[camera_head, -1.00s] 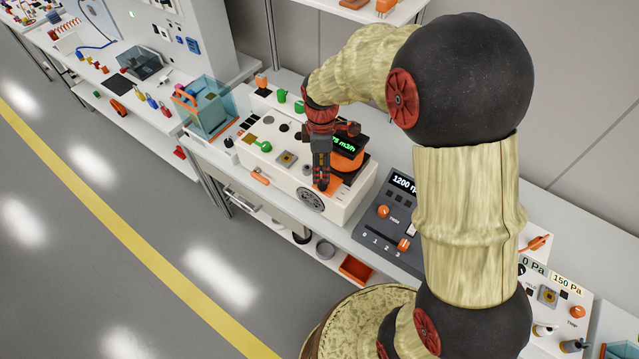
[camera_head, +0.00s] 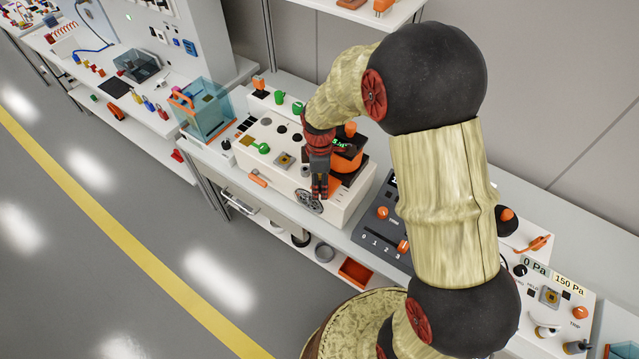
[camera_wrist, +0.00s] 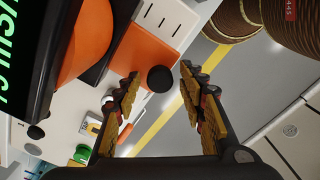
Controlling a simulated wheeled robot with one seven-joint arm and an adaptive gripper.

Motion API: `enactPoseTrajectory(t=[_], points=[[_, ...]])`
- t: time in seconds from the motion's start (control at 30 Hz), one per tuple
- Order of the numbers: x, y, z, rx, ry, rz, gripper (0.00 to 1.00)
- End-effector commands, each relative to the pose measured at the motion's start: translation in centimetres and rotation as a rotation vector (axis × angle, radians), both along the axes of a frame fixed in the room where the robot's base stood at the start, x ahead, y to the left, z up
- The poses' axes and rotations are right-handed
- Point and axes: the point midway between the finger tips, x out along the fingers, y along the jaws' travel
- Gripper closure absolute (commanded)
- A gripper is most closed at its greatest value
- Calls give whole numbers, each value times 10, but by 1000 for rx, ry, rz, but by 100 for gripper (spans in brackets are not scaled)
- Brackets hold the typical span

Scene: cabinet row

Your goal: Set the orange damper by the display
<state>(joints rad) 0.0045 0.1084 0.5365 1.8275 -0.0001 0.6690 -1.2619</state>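The display (camera_head: 347,147) with green digits sits on an orange and black unit on top of the white cabinet. Its lit edge also shows in the wrist view (camera_wrist: 14,45). In the wrist view an orange plate (camera_wrist: 135,55), which looks like the damper, ends in a black round knob (camera_wrist: 161,79). My gripper (camera_head: 319,193) is at the front edge of the cabinet, below the display. In the wrist view my gripper (camera_wrist: 160,70) is open, with the knob between or just beyond its fingertips. A small gap shows on each side. My gripper hides most of the damper in the head view.
An orange handle (camera_head: 257,179) is further left. A dark control panel (camera_head: 384,224) stands to the right, and a clear box (camera_head: 209,108) stands to the left. The floor in front is free.

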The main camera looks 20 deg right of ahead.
Motion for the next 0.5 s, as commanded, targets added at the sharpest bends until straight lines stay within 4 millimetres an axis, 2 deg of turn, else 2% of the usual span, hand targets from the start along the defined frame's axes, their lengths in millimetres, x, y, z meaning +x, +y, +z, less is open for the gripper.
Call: enactPoseTrajectory(t=[0.5], points=[[0, 0, 0, 0, 0, 0, 90]])
